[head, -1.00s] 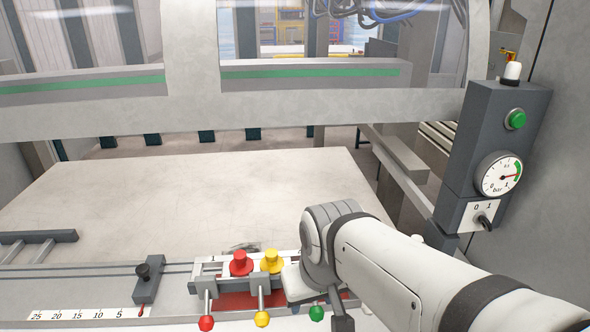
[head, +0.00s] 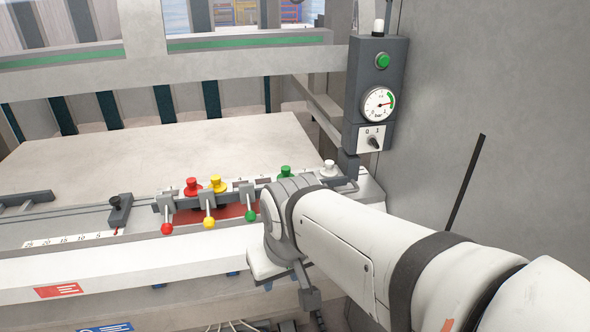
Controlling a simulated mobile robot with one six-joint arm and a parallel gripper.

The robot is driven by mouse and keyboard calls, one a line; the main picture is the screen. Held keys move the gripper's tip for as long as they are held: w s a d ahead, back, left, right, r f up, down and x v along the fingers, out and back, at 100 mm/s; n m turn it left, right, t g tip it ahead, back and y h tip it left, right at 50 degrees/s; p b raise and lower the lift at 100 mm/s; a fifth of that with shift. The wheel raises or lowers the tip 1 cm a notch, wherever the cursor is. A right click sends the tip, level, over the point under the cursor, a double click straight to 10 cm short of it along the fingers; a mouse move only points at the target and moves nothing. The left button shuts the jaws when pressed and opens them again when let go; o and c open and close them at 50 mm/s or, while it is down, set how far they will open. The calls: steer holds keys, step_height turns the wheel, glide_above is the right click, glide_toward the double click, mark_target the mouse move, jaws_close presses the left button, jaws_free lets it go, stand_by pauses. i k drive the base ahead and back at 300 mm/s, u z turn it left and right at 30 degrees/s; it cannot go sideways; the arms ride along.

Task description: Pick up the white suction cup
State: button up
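The white suction cup (head: 329,168) stands upright near the right end of the row of cups, just left of the grey control post's foot. My arm reaches in from the lower right of the head view. My gripper (head: 308,290) is at the arm's end, below and to the left of the white cup and in front of the table's front edge. It is apart from the cup. Its fingers are mostly hidden by the wrist, so I cannot see whether they are open or hold anything.
Red (head: 192,187), yellow (head: 216,184) and green (head: 286,173) cups stand left of the white one. Ball-ended levers (head: 209,222) stick out in front of the row. The control box (head: 376,95) with gauge rises behind the white cup. The metal sheet (head: 150,150) behind is clear.

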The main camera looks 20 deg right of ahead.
mark_target(328, 171)
steer(key=z, duration=0.2)
steer(key=k, duration=0.25)
steer(key=z, duration=3.15)
steer(key=k, duration=1)
steer(key=u, duration=1.85)
steer(key=i, duration=1)
steer(key=u, duration=0.1)
